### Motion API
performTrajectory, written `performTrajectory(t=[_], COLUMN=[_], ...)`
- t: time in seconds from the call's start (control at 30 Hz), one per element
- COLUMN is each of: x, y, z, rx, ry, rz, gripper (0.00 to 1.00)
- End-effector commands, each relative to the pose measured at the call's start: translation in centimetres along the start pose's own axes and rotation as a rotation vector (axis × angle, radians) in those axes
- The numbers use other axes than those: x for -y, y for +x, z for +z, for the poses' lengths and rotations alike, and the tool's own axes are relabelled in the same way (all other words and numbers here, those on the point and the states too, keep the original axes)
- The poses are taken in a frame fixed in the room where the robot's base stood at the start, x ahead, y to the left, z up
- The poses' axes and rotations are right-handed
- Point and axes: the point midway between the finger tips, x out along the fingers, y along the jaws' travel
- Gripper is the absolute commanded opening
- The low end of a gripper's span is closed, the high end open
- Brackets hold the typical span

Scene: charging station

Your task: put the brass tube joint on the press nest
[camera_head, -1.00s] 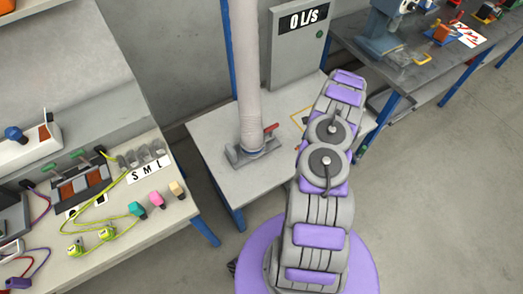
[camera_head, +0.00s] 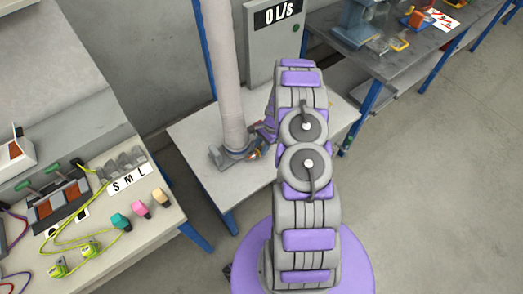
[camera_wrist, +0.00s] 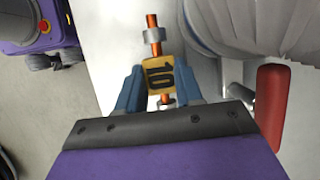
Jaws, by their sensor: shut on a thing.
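My gripper (camera_wrist: 160,92) is shut on a tube joint (camera_wrist: 159,73) in the wrist view. The joint is a brass-yellow block with a dark "10"-like mark, copper-coloured tube ends and grey collars. The blue-grey fingers hold the block from both sides, with the tube running lengthwise between them. A blue-grey press-like machine (camera_head: 354,24) stands on the dark table at the upper right. I cannot make out a nest.
A pale ribbed hose (camera_head: 222,75) with a grey foot and a red handle (camera_wrist: 270,103) is close right of my gripper in the wrist view. A grey cabinet (camera_head: 272,51) stands behind. The pale table (camera_head: 190,128) has bare room at its left.

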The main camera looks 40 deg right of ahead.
Motion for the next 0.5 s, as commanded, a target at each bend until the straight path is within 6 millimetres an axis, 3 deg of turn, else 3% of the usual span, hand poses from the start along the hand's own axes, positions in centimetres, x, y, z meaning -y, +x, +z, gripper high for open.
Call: performTrajectory(t=[0.13,0.5], x=[0.0,0.0], y=[2.2,2.4], z=[-0.9,-0.9], rx=[0.000,-0.001], ry=[-0.001,-0.001], rz=[0.000,0.000], gripper=[0.03,0.03])
